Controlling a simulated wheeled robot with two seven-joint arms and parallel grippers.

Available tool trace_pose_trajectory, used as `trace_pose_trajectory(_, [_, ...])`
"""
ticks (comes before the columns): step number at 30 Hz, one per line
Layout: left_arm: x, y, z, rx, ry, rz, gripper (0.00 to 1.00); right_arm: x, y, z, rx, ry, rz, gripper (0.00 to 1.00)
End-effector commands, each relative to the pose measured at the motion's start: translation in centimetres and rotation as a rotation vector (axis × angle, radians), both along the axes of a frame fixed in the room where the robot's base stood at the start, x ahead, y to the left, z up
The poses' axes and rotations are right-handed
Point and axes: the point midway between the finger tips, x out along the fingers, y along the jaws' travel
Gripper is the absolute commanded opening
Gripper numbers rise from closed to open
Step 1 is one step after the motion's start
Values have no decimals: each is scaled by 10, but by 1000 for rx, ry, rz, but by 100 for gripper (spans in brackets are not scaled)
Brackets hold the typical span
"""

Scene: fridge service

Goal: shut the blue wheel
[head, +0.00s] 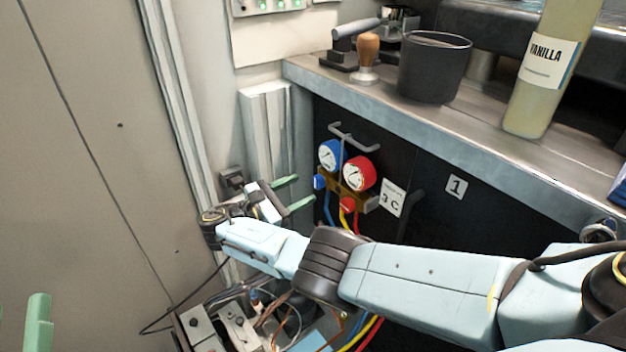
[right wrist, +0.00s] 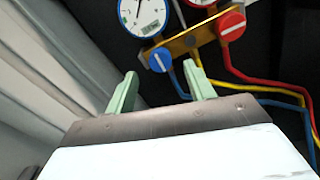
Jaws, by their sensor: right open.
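The blue wheel (head: 319,182) is a small blue knob on the left end of a brass gauge manifold (head: 345,188). It shows in full in the right wrist view (right wrist: 159,61), with a light bar across its face. My right gripper (head: 306,188) is open and empty, its green fingers pointing at the wheel. In the right wrist view the fingertips (right wrist: 160,71) lie either side of the wheel's line, apparently short of it. A green finger of my left gripper (head: 38,320) shows at the lower left edge; most of that gripper is out of view.
A blue gauge (head: 331,154) and a red gauge (head: 359,173) sit above the manifold. A red wheel (head: 347,204) is close to the blue one. Blue, yellow and red hoses hang below. A counter (head: 440,120) with a black cup (head: 434,68) overhangs from above.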

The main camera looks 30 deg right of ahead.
Motion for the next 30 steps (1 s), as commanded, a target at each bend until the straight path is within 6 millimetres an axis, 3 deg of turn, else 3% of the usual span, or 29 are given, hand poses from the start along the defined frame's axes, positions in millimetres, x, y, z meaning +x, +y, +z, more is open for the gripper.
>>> trace_pose_trajectory(3, [1, 0, -2, 4, 10, 1, 36, 1, -23, -1, 0, -1, -2, 53])
trace_pose_trajectory(9, [-1, 0, 2, -8, -23, -1, 36, 3, -45, -1, 0, -1, -1, 53])
trace_pose_trajectory(20, [-2, 0, 4, -11, -36, -1, 36, 4, -50, -1, 2, 0, 1, 53])
trace_pose_trajectory(30, [-2, 0, 5, -12, -37, -2, 36, 4, -49, -1, 2, 0, 1, 12])
